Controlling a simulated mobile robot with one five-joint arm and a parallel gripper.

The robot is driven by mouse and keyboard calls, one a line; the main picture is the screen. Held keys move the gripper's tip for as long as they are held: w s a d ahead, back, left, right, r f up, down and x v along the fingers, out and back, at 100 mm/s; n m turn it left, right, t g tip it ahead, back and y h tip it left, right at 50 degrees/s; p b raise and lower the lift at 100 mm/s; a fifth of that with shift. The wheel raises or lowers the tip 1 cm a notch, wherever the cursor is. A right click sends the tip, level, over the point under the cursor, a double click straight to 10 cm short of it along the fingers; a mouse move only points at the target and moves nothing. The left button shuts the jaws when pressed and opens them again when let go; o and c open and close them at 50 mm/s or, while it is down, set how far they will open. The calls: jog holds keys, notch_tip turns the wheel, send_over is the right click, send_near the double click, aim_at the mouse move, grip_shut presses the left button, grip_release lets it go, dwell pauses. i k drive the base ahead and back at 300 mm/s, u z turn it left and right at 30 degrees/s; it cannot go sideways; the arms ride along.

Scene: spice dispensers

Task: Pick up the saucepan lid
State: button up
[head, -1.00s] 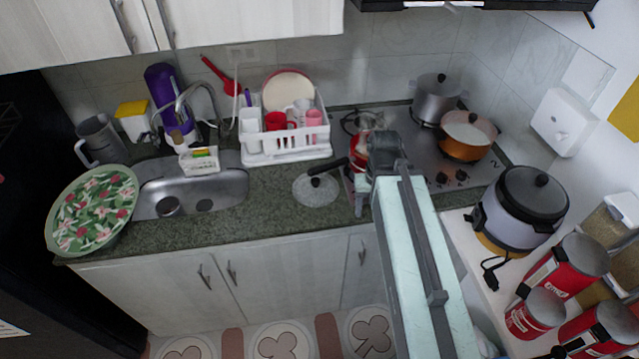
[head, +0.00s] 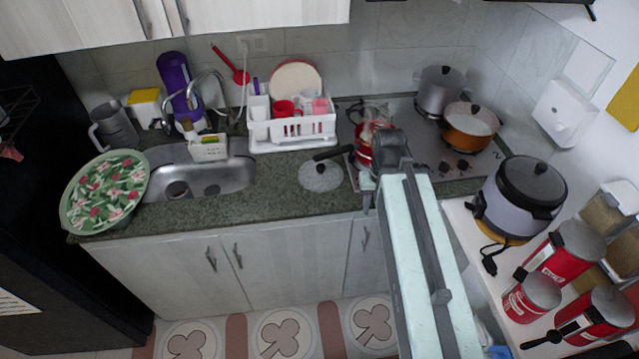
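A round glass lid (head: 321,177) with a dark knob lies flat on the green stone counter, in front of the dish rack. A red saucepan (head: 363,157) with a black handle stands just right of it at the stove's left edge; the handle reaches left just behind the lid. My arm comes in from the bottom right and partly hides the saucepan. My gripper (head: 369,191) hangs at the arm's end, right of the lid and apart from it in the picture. Its fingers are small and partly hidden, so I cannot tell whether they are open.
The white dish rack (head: 292,139) with cups and a plate stands behind the lid. The sink (head: 225,178) is to the left, beside a flowered bowl (head: 105,190). The stove holds a grey pot (head: 440,92) and an orange pot (head: 470,125). A rice cooker (head: 520,195) stands right of my arm.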

aim_at(325, 176)
jog(key=k, duration=1.15)
jog(key=u, duration=0.25)
jog(key=i, duration=1)
jog(key=u, duration=1.05)
jog(key=i, duration=1.1)
jog(key=u, duration=0.4)
jog(key=k, duration=0.75)
jog(key=u, duration=0.4)
jog(key=i, duration=0.7)
jog(key=z, duration=0.15)
